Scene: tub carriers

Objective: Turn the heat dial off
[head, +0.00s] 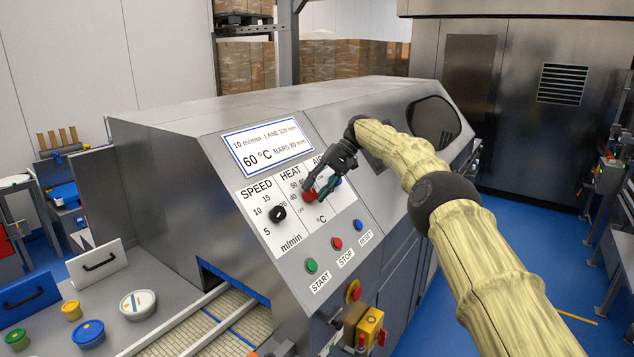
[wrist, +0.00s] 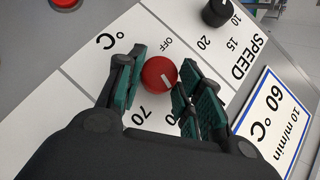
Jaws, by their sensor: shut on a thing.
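The heat dial (wrist: 158,74) is a round red knob with a white mark, set in the white panel under the HEAT label. In the wrist view it sits between the two green-padded fingers of my gripper (wrist: 154,80), which are shut on it. The white mark lies on the lower right of the knob, on the side away from the printed OFF. In the head view the red dial (head: 309,196) is partly hidden behind my gripper (head: 318,188), which reaches it from the upper right.
The black speed dial (head: 279,213) is to the left of the heat dial. Green start (head: 311,265), red stop (head: 337,243) and blue reset (head: 358,225) buttons are below. The display (head: 267,146) above reads 60 °C. Several tubs, including a white one (head: 138,304), stand at lower left.

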